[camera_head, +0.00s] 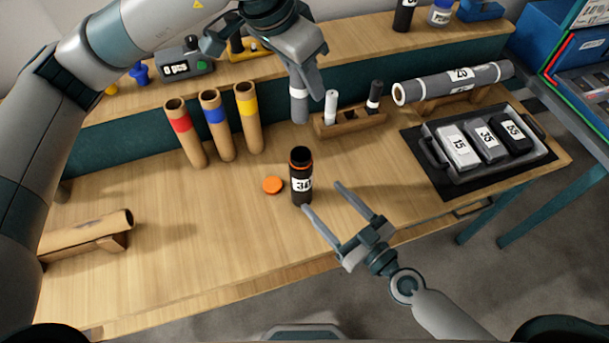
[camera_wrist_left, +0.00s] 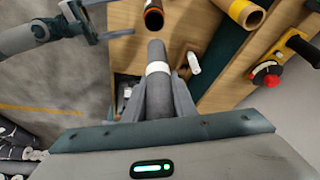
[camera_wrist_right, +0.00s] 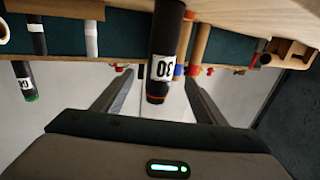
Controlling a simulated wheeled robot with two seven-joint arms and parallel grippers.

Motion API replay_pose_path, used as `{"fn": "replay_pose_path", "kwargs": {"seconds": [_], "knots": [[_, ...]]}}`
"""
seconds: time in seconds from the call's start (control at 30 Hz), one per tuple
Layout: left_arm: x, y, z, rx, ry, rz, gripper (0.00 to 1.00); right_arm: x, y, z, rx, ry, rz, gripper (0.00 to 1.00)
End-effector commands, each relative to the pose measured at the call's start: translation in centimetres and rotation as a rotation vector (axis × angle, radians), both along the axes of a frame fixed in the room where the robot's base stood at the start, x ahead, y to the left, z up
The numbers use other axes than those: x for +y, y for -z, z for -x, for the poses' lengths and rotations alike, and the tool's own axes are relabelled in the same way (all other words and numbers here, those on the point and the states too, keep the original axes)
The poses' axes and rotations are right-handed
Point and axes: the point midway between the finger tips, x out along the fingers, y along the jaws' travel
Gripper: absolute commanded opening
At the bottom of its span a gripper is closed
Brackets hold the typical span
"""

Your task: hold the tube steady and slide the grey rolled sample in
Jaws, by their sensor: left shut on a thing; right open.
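My left gripper (camera_head: 301,80) is shut on a grey roll with a white band (camera_head: 299,108) and holds it roughly upright above the bench. The roll also shows in the left wrist view (camera_wrist_left: 158,88). A black tube labelled 30 with an orange ring (camera_head: 302,190) stands upright and open on the bench, below the roll and apart from it. Its mouth shows in the left wrist view (camera_wrist_left: 153,17). My right gripper (camera_head: 322,196) is open, its fingertips close to the tube. In the right wrist view the tube (camera_wrist_right: 163,45) appears between the fingers, with no visible contact.
An orange cap (camera_head: 272,185) lies left of the tube. Cardboard tubes with red, blue and yellow bands (camera_head: 222,140) stand behind it. A wooden rack (camera_head: 350,122) holds small rolls. A grey tray (camera_head: 470,165) is at the right.

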Motion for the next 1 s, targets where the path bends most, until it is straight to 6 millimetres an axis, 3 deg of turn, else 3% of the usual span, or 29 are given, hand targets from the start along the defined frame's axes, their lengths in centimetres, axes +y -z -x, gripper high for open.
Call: {"fn": "replay_pose_path", "kwargs": {"seconds": [0.57, 1.0], "knots": [[0.0, 0.0, 0.0, 0.0, 0.0, 0.0, 0.02, 2.5, -0.1, -3.2, -0.001, 0.001, -0.006, 0.65], [0.0, 0.0, 0.0, 0.0, 0.0, 0.0, 0.02, 5.6, -0.1, -7.2, -0.002, -0.001, -0.004, 0.65]]}}
